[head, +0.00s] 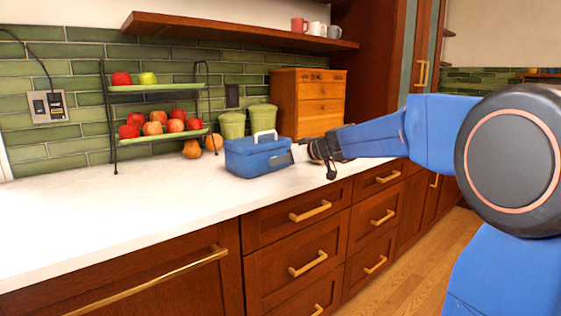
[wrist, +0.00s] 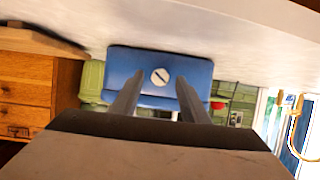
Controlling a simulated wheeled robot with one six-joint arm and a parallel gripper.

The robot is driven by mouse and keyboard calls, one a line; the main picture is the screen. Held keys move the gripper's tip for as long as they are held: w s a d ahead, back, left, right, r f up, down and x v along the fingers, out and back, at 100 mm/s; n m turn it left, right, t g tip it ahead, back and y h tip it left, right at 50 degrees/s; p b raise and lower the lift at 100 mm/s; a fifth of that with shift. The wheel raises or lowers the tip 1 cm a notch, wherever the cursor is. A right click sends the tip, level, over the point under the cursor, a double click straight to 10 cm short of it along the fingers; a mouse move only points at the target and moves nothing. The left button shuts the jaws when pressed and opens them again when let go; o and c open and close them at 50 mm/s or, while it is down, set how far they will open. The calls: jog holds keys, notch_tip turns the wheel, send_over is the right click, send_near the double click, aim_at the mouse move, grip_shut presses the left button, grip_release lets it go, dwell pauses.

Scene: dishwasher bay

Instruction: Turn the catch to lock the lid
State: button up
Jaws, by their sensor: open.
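A blue box (head: 245,157) with a lid and a white handle (head: 264,135) on top stands on the white counter. In the wrist view the blue box (wrist: 125,65) shows its side with a round white catch (wrist: 160,77) that has a dark slot running diagonally. The catch is hidden in the head view. My gripper (head: 292,155) is at the right side of the box. In the wrist view my gripper (wrist: 154,95) is open, its two fingers on either side of the catch in the picture, with nothing between them. I cannot tell whether the fingertips touch the box.
Two green canisters (head: 232,125) and a wooden drawer chest (head: 307,103) stand behind the box. A two-tier fruit rack (head: 155,87) is at the left, with loose orange fruit (head: 192,149) beside it. The counter (head: 130,210) in front and to the left is clear.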

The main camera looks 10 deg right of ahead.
jog(key=shift+w+a+f, duration=0.25)
jog(key=shift+w+a, duration=0.05)
jog(key=shift+w, duration=0.25)
grip_shut()
jog(key=m+y, duration=0.1)
jog(key=m+g+y, duration=0.1)
jog(key=m, duration=0.1)
jog(key=shift+w+d, duration=0.1)
jog(key=shift+d, duration=0.1)
jog(key=m+y, duration=0.1)
jog(key=m, duration=0.1)
jog(key=m+y, duration=0.1)
jog(key=m, duration=0.1)
jog(key=shift+w+d+f+y, duration=0.1)
jog(key=shift+f+y, duration=0.05)
jog(key=shift+y, duration=0.25)
dwell(0.3)
